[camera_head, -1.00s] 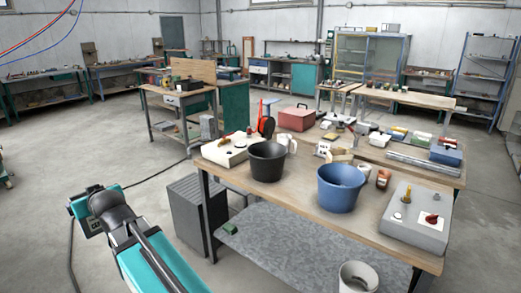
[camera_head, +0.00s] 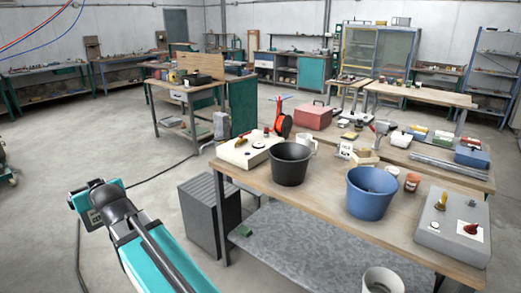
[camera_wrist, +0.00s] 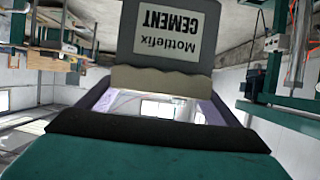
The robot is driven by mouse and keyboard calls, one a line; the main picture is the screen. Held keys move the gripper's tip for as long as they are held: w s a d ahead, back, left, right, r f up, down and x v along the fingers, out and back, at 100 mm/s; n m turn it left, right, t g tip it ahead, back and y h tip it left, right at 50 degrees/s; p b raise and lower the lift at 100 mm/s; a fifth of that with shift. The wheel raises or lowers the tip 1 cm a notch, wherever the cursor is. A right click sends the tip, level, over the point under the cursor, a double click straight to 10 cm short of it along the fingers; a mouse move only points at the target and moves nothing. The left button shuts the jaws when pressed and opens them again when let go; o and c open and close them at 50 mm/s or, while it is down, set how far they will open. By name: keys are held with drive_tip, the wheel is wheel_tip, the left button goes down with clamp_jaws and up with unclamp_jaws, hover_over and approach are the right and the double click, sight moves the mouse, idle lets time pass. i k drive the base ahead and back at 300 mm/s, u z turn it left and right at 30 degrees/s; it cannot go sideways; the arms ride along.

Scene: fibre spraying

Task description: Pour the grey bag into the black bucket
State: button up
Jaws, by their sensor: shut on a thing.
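The black bucket (camera_head: 290,170) stands upright near the front left of the wooden workbench (camera_head: 305,205) in the head view. The grey bag (camera_wrist: 198,62), with a pale label reading "CEMENT", shows at the top of the wrist view, its lettering upside down in the picture. My gripper (camera_wrist: 160,82) is shut on the grey bag at its pale, wavy edge. The bucket is not visible in the wrist view.
A blue bucket (camera_head: 370,198) stands right of the black one, beside a grey switch box (camera_head: 450,232). A white box (camera_head: 248,149) is left of the black bucket. A grey ribbed cabinet (camera_head: 205,215) stands at the bench's left end. The floor to the left is mostly clear.

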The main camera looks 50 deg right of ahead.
sight(289, 165)
drive_tip(key=u, duration=0.05)
drive_tip(key=i, duration=1.1)
